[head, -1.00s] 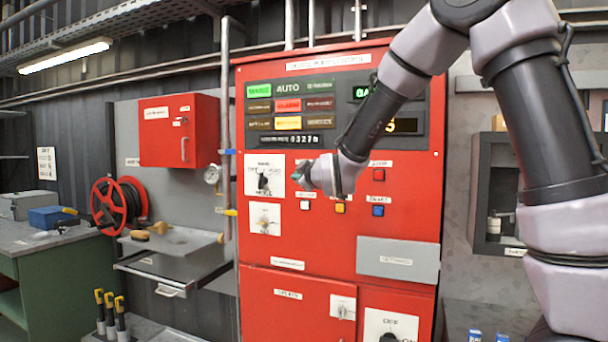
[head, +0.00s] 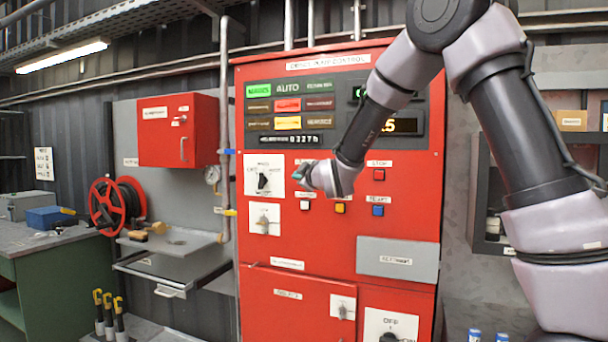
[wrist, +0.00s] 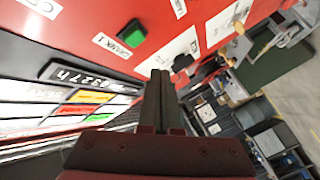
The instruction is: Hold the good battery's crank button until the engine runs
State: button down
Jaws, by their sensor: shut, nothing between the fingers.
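The red control cabinet (head: 325,225) fills the middle of the head view. A green button (wrist: 132,33) with a CRANK 1 label (wrist: 112,46) shows on the red panel in the wrist view. My gripper (head: 299,174) is shut and empty in front of the panel, just right of the selector plate (head: 264,168). In the wrist view my gripper (wrist: 160,75) ends to the right of the green button, apart from it in the picture. Its distance from the panel is unclear. Which battery is good is not readable.
White (head: 304,205), yellow (head: 340,207), blue (head: 378,210) and red (head: 379,174) buttons sit below and right of my gripper. The dark selector knob (head: 263,182) stands out close by on the left. A grey box (head: 397,260) is lower right.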

jog(key=shift+w+d, duration=0.35)
jog(key=shift+w, duration=0.55)
jog(key=shift+w+d, duration=0.3)
jog(key=shift+w, duration=0.6)
dwell(0.7)
jog(key=shift+w+d, duration=0.15)
jog(key=shift+w, duration=0.2)
jog(key=shift+w+d, duration=0.2)
jog(key=shift+w, duration=0.3)
dwell(2.1)
jog(key=shift+s, duration=0.15)
jog(key=shift+s+a, duration=0.35)
jog(key=shift+s, duration=0.5)
jog(key=s, duration=0.1)
jog(key=s+a, duration=0.1)
jog(key=s, duration=0.2)
jog(key=shift+s+a, duration=0.25)
jog(key=shift+a, duration=0.1)
